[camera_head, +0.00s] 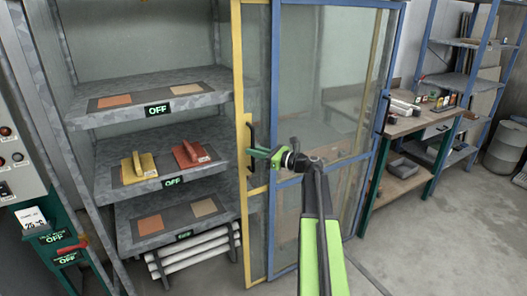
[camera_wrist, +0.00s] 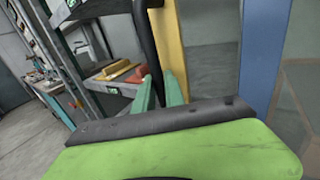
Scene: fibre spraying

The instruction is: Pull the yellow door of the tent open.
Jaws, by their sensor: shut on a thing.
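The yellow door (camera_head: 242,90) of the tent is a yellow-framed clear panel left of centre in the head view. Its yellow upright also shows in the wrist view (camera_wrist: 170,45). A black upright handle (camera_head: 250,128) is on that upright, and it also shows in the wrist view (camera_wrist: 148,40). My gripper (camera_head: 256,153) is at the handle's lower part, shut on it. In the wrist view its green fingers (camera_wrist: 160,90) meet the handle's lower end, which they partly hide. The door overlaps a blue-framed clear panel (camera_head: 383,75), and the tent's left side is open.
Grey shelves (camera_head: 200,98) inside the tent hold panels plus a yellow and a red block (camera_head: 190,153). A control box (camera_head: 15,150) stands at the left. A workbench (camera_head: 412,125) and a blue rack (camera_head: 430,45) stand at the right. The floor (camera_head: 440,240) at right is clear.

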